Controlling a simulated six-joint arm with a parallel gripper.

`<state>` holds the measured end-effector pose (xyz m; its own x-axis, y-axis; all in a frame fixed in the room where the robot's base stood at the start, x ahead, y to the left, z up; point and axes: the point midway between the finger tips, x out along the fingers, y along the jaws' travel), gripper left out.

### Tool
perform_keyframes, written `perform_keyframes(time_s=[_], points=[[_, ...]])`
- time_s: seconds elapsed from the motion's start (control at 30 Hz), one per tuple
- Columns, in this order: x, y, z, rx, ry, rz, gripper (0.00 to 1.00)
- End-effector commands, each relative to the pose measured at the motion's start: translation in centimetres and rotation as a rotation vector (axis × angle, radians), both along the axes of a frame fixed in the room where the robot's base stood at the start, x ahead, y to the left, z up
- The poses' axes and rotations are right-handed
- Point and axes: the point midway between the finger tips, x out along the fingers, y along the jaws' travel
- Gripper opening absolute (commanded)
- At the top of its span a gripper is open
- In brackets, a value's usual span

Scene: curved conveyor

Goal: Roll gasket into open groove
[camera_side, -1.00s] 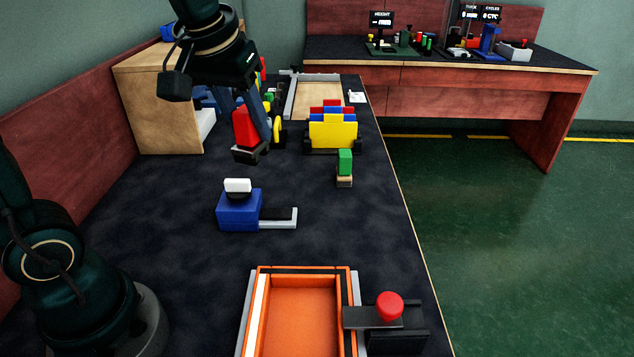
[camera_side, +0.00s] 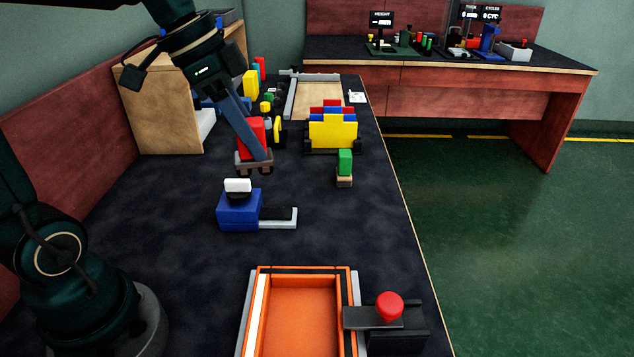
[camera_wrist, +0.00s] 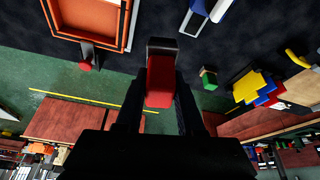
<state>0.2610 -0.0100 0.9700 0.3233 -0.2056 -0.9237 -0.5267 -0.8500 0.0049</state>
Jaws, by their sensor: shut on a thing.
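My gripper (camera_side: 258,165) is shut on a red block (camera_side: 251,128) with a dark base, held above the dark table behind the blue block. In the wrist view the red block (camera_wrist: 160,85) sits between my two fingers, its grey-black end beyond them. An orange tray (camera_side: 258,290) lies at the front, with a dark line along its top rim and a white strip along its left side. It also shows at the upper left of the wrist view (camera_wrist: 128,30). I cannot clearly tell the gasket from the groove. My gripper is well apart from the tray.
A blue block (camera_side: 238,212) with a white top and a grey bracket stands between my gripper and the tray. A red-knobbed clamp (camera_side: 390,305) sits at the tray's right. A green block (camera_side: 345,162) and a yellow-fronted rack (camera_side: 333,132) stand to the right.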

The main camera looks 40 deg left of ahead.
Motion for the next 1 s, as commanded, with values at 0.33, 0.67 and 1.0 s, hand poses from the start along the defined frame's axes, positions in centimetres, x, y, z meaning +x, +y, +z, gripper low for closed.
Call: perform_keyframes(time_s=[0.33, 0.67, 1.0], points=[[-1.9, -2.1, -1.5, -0.005, 0.004, -0.713, 0.0], [-4.4, -5.2, -3.1, -0.004, 0.003, -1.545, 0.0], [-5.4, -6.7, -4.8, -0.003, 0.0, -1.764, 0.0]])
